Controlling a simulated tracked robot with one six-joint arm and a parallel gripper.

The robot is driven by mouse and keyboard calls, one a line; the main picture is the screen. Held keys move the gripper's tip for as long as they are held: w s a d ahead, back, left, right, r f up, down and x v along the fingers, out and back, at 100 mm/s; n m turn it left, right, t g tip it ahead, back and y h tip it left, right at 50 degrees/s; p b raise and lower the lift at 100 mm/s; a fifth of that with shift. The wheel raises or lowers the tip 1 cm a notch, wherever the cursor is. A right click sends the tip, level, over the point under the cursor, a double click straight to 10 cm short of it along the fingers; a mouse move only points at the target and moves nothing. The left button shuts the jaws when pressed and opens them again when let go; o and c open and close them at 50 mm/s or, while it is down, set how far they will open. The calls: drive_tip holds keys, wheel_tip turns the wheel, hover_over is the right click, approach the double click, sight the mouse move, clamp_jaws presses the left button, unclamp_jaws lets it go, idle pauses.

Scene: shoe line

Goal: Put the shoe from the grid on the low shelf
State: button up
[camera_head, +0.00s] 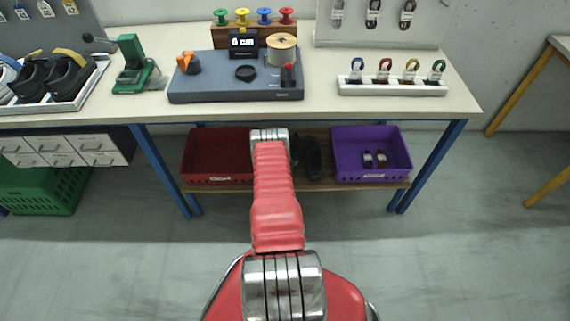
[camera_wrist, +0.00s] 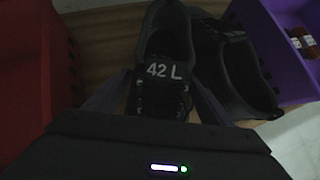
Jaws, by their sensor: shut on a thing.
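A dark shoe with a "42 L" label on its tongue (camera_wrist: 167,72) is in the middle of the wrist view, over or on the wooden low shelf (camera_wrist: 105,40). My gripper (camera_wrist: 157,97) is shut on this shoe, with one finger at each side of it. A second dark shoe (camera_wrist: 240,75) stands close to its right; it also shows in the head view (camera_head: 313,160). The low shelf's front edge (camera_head: 340,187) shows under the bench. My arm hides the gripper in the head view. I cannot tell whether the held shoe touches the shelf.
A red bin (camera_head: 215,155) stands left of the shoes and a purple bin (camera_head: 371,155) right, both on the shelf. The workbench top (camera_head: 320,108) lies above the shelf. Its blue legs (camera_head: 165,170) flank the space. A white tray with dark shoes (camera_head: 60,100) is on top.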

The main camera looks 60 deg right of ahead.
drive_tip(key=shift+f, duration=1)
drive_tip(key=o, duration=1.5)
drive_tip(key=shift+a+r, duration=0.1)
drive_tip(key=shift+v, duration=5.9)
